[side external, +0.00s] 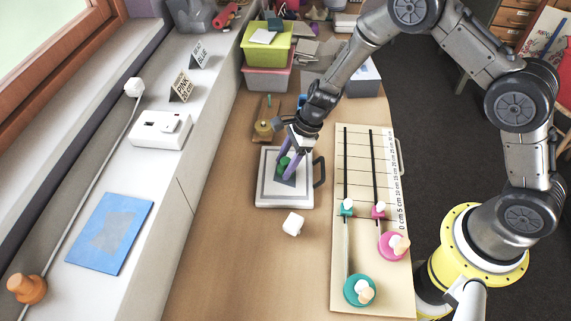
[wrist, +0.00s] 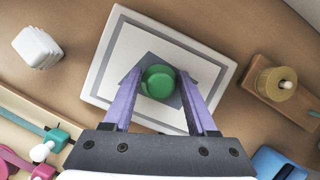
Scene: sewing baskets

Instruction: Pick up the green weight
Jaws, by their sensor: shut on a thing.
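The green weight (wrist: 158,82) is a round green piece between the two purple fingers of my gripper (wrist: 160,95) in the wrist view. In the side external view the green weight (side external: 284,164) shows between the fingers of my gripper (side external: 286,170), over the white square tray (side external: 268,199) with a grey centre. My gripper is shut on the weight. Whether the weight touches the tray or hangs just above it, I cannot tell.
A white block (side external: 293,223) lies in front of the tray. A wooden board (side external: 350,260) with rods, teal and pink pieces and a scale stands to the right. A wooden piece with a yellowish spool (side external: 264,128) is behind. Bare table lies front left.

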